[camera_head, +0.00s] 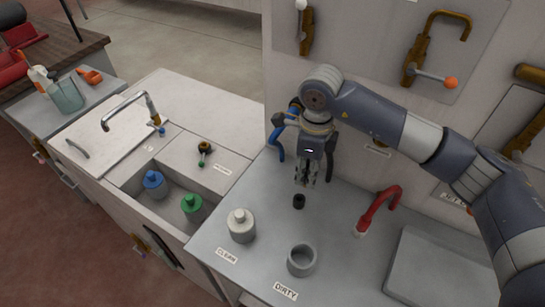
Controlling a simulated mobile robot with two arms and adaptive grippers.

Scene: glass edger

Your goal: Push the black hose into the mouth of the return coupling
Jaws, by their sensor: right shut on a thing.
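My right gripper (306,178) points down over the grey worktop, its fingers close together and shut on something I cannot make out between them. A dark curved piece, apparently the black hose (331,158), shows just right of the gripper; the rest is hidden behind the wrist. A short black cylinder with a dark opening (299,202) stands on the worktop just below the fingertips. It may be the return coupling, but no readable label confirms this. I cannot tell whether anything held touches it. My left gripper is out of view.
A raised grey plate (440,270) lies at right.

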